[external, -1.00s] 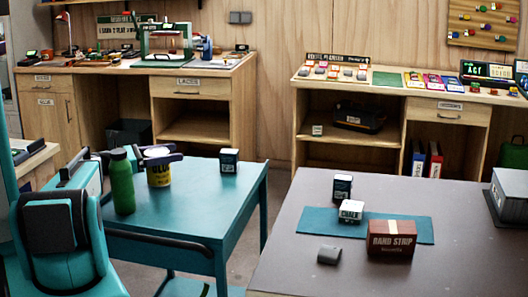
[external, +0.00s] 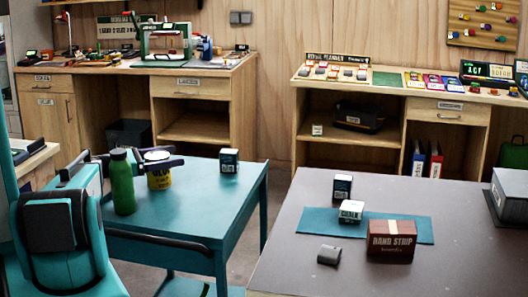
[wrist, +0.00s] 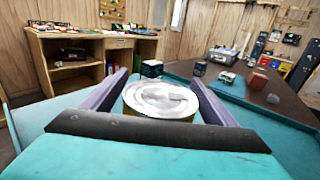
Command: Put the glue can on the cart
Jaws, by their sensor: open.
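The glue can (external: 159,178) is yellow with a pale round lid. It stands upright on the teal cart (external: 205,205), behind and to the right of a green bottle. In the wrist view the can's lid (wrist: 160,99) sits between the two purple fingers. My gripper (external: 160,161) is open around the top of the can, with a finger on either side. Small gaps seem to show beside the lid, but I cannot tell whether either finger touches it. The lower part of the can is hidden in the wrist view.
The green bottle (external: 122,182) stands close to my gripper on the cart. A small dark box (external: 229,160) stands near the cart's far corner. The grey table (external: 300,262) at right holds a red-brown box (external: 391,242), a chalk box (external: 351,211) and a teal mat (external: 318,222).

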